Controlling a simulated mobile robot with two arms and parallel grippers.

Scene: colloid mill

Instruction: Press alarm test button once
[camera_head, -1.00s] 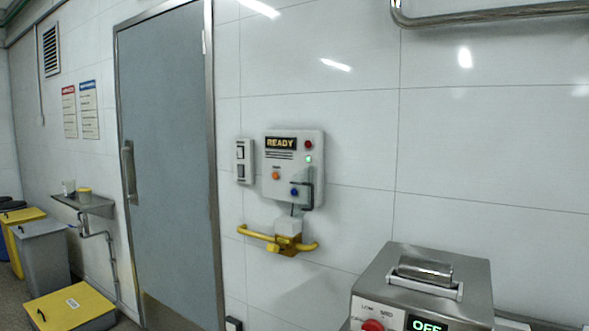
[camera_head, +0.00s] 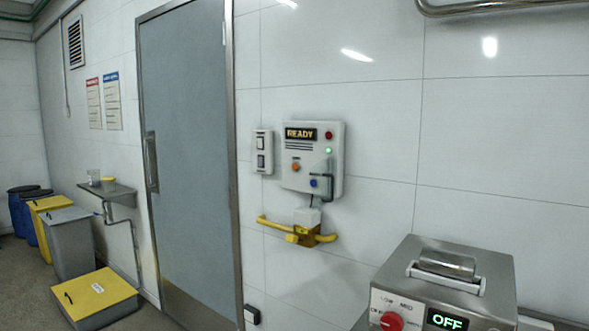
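A white alarm panel (camera_head: 313,160) is mounted on the tiled wall, right of the door. Its display (camera_head: 300,134) reads "READY". A red light or button (camera_head: 328,135) sits at its upper right, with a lit green light (camera_head: 328,151) below it. An orange button (camera_head: 296,167) is at the lower left and a blue button (camera_head: 313,183) at the lower right, beside a dark bracket. Button labels are too small to read. Neither of my grippers is in view.
A steel machine (camera_head: 446,281) with a red knob (camera_head: 391,321) and an "OFF" display (camera_head: 447,320) stands at lower right. A yellow handle bar (camera_head: 297,234) juts from the wall below the panel. The grey door (camera_head: 190,160) is shut. Bins (camera_head: 68,243) and a small shelf (camera_head: 107,192) are at left.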

